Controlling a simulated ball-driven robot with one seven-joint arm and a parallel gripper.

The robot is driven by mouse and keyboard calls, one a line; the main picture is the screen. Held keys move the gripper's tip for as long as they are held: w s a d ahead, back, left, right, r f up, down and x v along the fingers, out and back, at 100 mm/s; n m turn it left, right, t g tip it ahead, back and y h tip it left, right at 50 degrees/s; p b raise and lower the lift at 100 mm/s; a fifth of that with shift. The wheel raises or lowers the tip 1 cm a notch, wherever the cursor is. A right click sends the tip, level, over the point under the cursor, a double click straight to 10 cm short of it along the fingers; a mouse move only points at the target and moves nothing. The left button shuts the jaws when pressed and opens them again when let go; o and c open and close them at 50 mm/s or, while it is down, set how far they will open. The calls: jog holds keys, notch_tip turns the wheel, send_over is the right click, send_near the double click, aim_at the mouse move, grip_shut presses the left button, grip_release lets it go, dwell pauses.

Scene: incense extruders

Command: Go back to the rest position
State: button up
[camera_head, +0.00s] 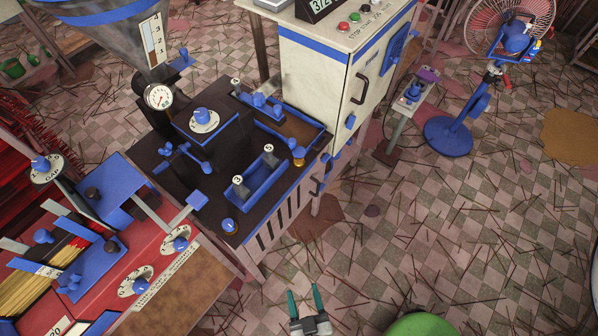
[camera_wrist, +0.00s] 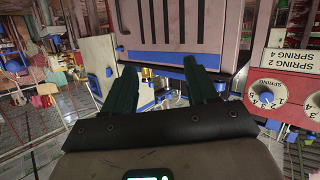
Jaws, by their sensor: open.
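My gripper (camera_head: 304,300) shows at the bottom middle of the head view, above the tiled floor. Its two dark green fingers are apart with nothing between them. In the wrist view my gripper (camera_wrist: 165,90) is also open and empty, its fingers pointing towards the side of a machine. No object is held.
A dark extruder machine (camera_head: 180,165) with blue trays stands left of centre, and a red machine (camera_head: 150,250) with dials stands at the lower left. A white control cabinet (camera_head: 325,70) stands behind. A blue fan (camera_head: 450,135) stands at upper right. The right floor is open, strewn with sticks.

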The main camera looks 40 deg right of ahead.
jog(key=w+d+r+n+g+y, duration=0.1)
jog(key=w+d+n+g+y, duration=0.2)
jog(key=w+d+n+y, duration=0.4)
jog(key=s+d+r+m+g, duration=0.1)
jog(key=s+d+r+g, duration=0.2)
jog(key=r, duration=0.4)
jog(key=s+d+r+m+g, duration=0.1)
jog(key=s+d+r+g, duration=0.2)
jog(key=d+r+g, duration=0.2)
notch_tip(320, 180, up, 3)
jog(key=shift+s+d+r+y, duration=0.1)
jog(key=shift+s+d+y, duration=0.3)
jog(key=shift+d, duration=0.45)
